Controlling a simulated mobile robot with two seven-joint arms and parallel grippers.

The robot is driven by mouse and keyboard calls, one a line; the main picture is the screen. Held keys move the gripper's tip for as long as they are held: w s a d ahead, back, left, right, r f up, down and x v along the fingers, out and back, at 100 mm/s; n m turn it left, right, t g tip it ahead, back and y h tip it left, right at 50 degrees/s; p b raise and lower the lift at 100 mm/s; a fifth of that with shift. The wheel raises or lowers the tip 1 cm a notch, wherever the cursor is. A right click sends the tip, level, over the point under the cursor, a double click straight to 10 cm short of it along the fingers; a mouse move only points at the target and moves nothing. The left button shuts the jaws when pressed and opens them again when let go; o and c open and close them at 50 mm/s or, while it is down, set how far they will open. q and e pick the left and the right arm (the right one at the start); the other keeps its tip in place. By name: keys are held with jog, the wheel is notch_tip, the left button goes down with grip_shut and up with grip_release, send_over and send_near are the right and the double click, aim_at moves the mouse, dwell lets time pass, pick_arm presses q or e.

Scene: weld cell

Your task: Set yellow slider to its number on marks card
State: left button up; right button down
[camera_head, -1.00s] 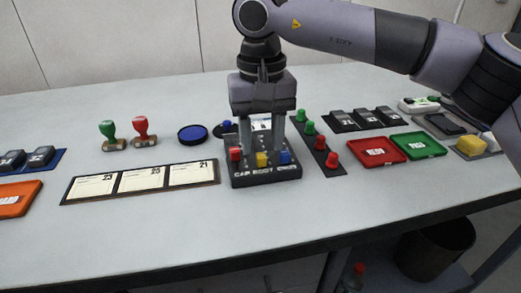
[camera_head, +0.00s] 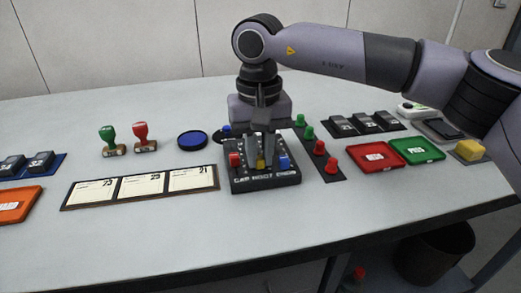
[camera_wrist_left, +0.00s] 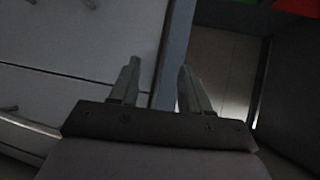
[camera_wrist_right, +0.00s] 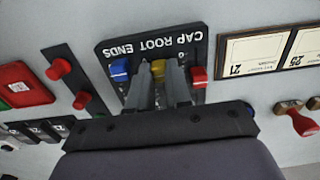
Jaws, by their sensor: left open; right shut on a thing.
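The black slider box (camera_head: 265,184), lettered CAP ROOT ENDS, sits mid-table. It carries a red slider (camera_head: 235,160), a yellow slider (camera_head: 261,164) and a blue slider (camera_head: 284,162). My right gripper (camera_wrist_right: 160,76) is shut on the yellow slider (camera_wrist_right: 158,66), between blue and red, and hides part of the slots behind it. Three cream cards with large numbers (camera_head: 143,187) lie in a dark frame left of the box; their small print is unreadable, and I cannot tell which card is the marks card. My left gripper (camera_wrist_left: 160,68) is open and empty in the left wrist view, low by grey drawer fronts.
Red and green knobs on a dark strip (camera_head: 328,160) stand close right of the box. Red (camera_head: 380,157) and green trays (camera_head: 416,150) lie further right. Two stamps (camera_head: 143,138) and a blue ink pad (camera_head: 192,140) are behind the cards. The table front is clear.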

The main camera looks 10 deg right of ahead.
jog(key=w, duration=0.1)
jog(key=w+p, duration=0.2)
jog(key=shift+w+r, duration=0.15)
jog(key=shift+r, duration=0.1)
jog(key=shift+w+f+p, duration=0.2)
jog(key=shift+w+p, duration=0.3)
jog(key=shift+w, duration=0.05)
jog(key=c, duration=1)
grip_release()
jog(key=shift+c, duration=0.2)
notch_tip(320, 180, up, 7)
